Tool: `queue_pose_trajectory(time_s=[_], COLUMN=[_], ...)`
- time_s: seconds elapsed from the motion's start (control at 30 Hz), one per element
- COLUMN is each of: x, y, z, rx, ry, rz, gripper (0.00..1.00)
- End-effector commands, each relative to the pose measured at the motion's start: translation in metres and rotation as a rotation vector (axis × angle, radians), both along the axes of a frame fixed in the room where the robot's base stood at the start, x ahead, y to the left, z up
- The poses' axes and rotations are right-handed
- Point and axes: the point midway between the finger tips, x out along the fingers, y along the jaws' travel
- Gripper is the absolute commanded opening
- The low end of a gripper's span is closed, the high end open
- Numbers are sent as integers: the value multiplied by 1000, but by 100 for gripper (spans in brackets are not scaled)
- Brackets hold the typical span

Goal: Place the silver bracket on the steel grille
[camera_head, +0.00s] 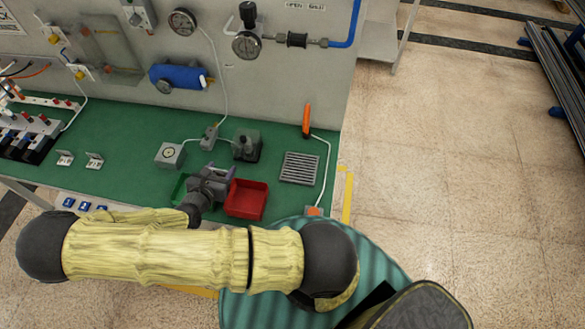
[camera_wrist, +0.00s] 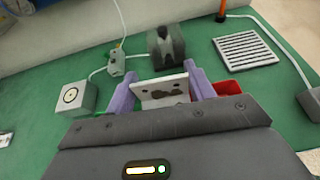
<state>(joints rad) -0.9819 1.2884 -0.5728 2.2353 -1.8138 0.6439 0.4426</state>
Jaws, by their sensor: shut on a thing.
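My gripper (camera_wrist: 162,92) is shut on a silver bracket (camera_wrist: 151,98), a light metal plate with dark holes held between two purple fingers in the wrist view. In the head view my gripper (camera_head: 222,172) is over the green bench beside the red bin, and the bracket cannot be made out there. The steel grille (camera_head: 299,168) lies flat and bare on the bench to the right of my gripper. It also shows at the upper right of the wrist view (camera_wrist: 246,51).
A red bin (camera_head: 246,199) and a partly hidden green bin (camera_head: 179,188) stand near my gripper. A dark block (camera_head: 247,145) and a grey box with a dial (camera_head: 170,155) stand behind. Two silver brackets (camera_head: 94,160) lie at left. A white cable (camera_head: 327,165) runs right of the grille.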

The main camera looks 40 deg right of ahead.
Motion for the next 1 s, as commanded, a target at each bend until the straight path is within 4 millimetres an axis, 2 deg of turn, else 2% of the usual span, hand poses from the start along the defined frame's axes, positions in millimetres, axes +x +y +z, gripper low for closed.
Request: queue_pose_trajectory(time_s=[0.57, 0.77, 1.0], x=[5, 11, 5], y=[4, 5, -3], z=[1, 11, 27], rx=[5, 9, 10], ry=[-3, -7, -7], rz=[-9, -41, -113], gripper=[31, 31, 31])
